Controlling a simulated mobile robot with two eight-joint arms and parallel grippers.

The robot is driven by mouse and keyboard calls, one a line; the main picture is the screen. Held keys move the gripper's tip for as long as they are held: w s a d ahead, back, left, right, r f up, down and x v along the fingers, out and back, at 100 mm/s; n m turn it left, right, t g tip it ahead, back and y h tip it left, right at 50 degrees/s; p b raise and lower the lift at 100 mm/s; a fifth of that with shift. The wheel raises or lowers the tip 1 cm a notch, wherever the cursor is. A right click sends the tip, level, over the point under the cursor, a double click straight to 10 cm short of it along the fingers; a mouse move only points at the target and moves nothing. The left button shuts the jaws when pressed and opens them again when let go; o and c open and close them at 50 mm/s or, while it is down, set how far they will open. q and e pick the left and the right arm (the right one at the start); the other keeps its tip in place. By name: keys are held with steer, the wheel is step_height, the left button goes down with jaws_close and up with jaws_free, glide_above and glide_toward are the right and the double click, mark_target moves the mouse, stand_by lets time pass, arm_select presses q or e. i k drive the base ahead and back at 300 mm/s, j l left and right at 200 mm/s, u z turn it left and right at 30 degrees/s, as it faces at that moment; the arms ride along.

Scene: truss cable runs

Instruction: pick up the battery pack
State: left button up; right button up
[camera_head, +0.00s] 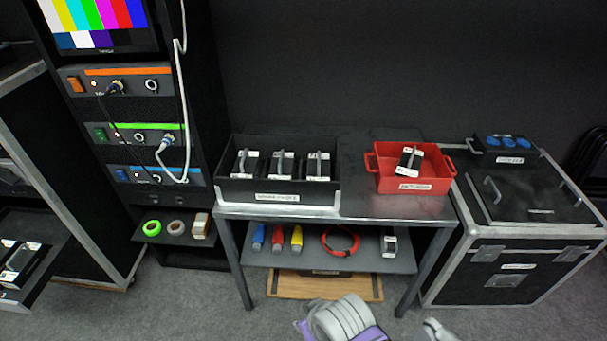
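Several battery packs, dark blocks with white labels and grey handles, are in view. Three stand in a row in a black bin (240,192) on the table: a left pack (246,164), a middle pack (282,166) and a right pack (318,166). Another pack (409,160) sits tilted in a red bin (415,185) at the table's right. A similar small block (389,243) stands on the lower shelf. Grey and purple parts of my own arms show at the bottom edge, apart from all packs. Neither gripper's fingertips can be made out.
The table (355,197) has a bare strip between the bins. Its shelf holds coloured tubes (277,239) and a red cable coil (341,241). A rack (130,110) with cables stands left. A black flight case (510,260) stands right. Carpet in front is clear.

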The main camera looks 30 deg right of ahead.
mark_target(283, 165)
steer(key=z, duration=0.9)
